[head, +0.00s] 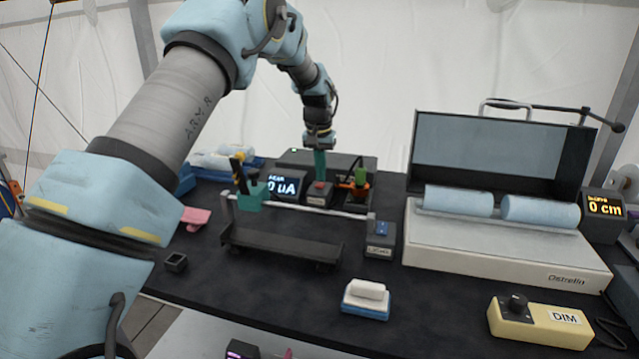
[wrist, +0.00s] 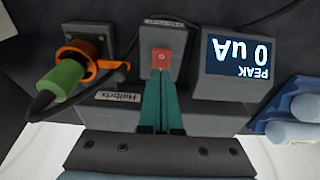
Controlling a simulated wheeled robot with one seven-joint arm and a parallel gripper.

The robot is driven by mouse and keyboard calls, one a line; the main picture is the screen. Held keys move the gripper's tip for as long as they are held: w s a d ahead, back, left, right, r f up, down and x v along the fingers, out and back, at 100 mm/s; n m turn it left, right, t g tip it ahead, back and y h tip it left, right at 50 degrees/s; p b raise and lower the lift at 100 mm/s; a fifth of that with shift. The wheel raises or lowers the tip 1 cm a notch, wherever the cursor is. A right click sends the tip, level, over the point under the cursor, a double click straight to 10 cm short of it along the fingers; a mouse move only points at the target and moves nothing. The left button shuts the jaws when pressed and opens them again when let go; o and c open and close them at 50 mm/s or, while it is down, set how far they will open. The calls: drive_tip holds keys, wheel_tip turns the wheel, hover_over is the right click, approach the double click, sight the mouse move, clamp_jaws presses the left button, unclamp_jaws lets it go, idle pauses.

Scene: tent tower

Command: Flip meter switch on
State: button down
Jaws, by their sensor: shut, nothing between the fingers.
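A meter display (head: 286,186) reads "0 uA" at the back of the table; it shows upside down in the wrist view (wrist: 238,55) with "PEAK 0 uA". Beside it is a grey switch box (head: 319,198) with a red rocker switch (head: 319,186), also seen in the wrist view (wrist: 161,61), bearing a small pale mark. My gripper (head: 319,174) points down with its teal fingers shut and empty. In the wrist view the fingertips (wrist: 162,80) are right at the near edge of the red switch. I cannot tell whether they touch it.
A green plug in an orange ring (wrist: 72,75) with a dark cable sits beside the switch. A grey case labelled Halbrix (wrist: 125,105) lies close by. A rail with a black tray (head: 280,248) stands in front. A beige roller machine (head: 505,245) is at right.

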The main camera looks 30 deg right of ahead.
sight(320, 184)
wheel_tip(320, 184, up, 6)
drive_tip(key=p, duration=0.4)
drive_tip(key=shift+r, duration=0.1)
idle(0.5)
drive_tip(key=s+a+r+n, duration=0.1)
drive_tip(key=a+r+n, duration=0.1)
drive_tip(key=a, duration=1.3)
drive_tip(key=s+a+r+n, duration=0.2)
drive_tip(key=a, duration=1.2)
drive_tip(key=s+a+f+n, duration=0.2)
drive_tip(key=s+a+n, duration=0.1)
drive_tip(key=s+a, duration=1.2)
drive_tip(key=shift+s+a+f+y, duration=0.2)
drive_tip(key=shift+s+a+y, duration=0.15)
drive_tip(key=shift+s, duration=0.4)
